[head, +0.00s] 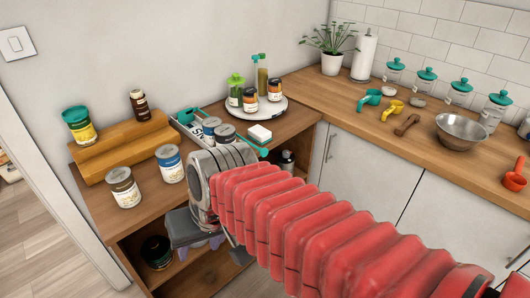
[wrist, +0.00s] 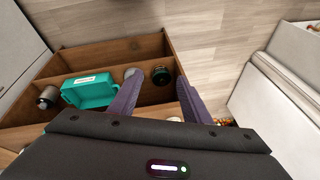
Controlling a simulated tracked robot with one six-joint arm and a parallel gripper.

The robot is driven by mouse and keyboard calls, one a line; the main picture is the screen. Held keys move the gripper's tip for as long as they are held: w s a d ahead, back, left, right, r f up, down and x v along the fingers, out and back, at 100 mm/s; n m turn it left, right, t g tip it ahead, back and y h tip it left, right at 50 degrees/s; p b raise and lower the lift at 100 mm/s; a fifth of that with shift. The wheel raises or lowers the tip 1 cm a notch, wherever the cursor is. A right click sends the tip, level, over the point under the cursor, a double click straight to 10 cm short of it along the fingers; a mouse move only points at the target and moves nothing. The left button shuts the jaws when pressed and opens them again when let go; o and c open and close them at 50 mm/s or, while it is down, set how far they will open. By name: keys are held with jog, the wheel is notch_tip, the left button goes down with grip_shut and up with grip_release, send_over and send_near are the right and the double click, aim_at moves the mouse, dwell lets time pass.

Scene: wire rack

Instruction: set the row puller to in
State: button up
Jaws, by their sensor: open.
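What looks like the row puller is a narrow tray (head: 177,124) on the left counter in the head view, with teal parts at its far end and lidded jars (head: 211,126) standing in a row in it. A thin teal rod with a round knob (head: 263,152) shows at its right; how it joins the tray is unclear. My arm hides the near end, so its setting cannot be told. My gripper (head: 200,243) is low in front of the counter, below the tray. In the wrist view my gripper (wrist: 160,84) has its purple fingers apart with nothing between them.
A teal bin (wrist: 90,90) and several jars sit in the shelf below the counter. A wooden stepped stand (head: 130,148), loose jars (head: 123,187) and a round turntable (head: 272,110) with bottles are near the tray.

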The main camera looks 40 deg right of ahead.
jog(key=w+d+f+m+y, duration=0.2)
jog(key=w+f+m+y, duration=0.3)
jog(key=m, duration=0.5)
jog(key=m+t+h, duration=0.6)
jog(key=m+t, duration=0.8)
jog(key=m, duration=0.9)
send_near(266, 153)
jog(key=s, duration=0.3)
jog(key=shift+s+d, duration=0.1)
jog(key=w, duration=1.4)
jog(key=shift+a, duration=0.25)
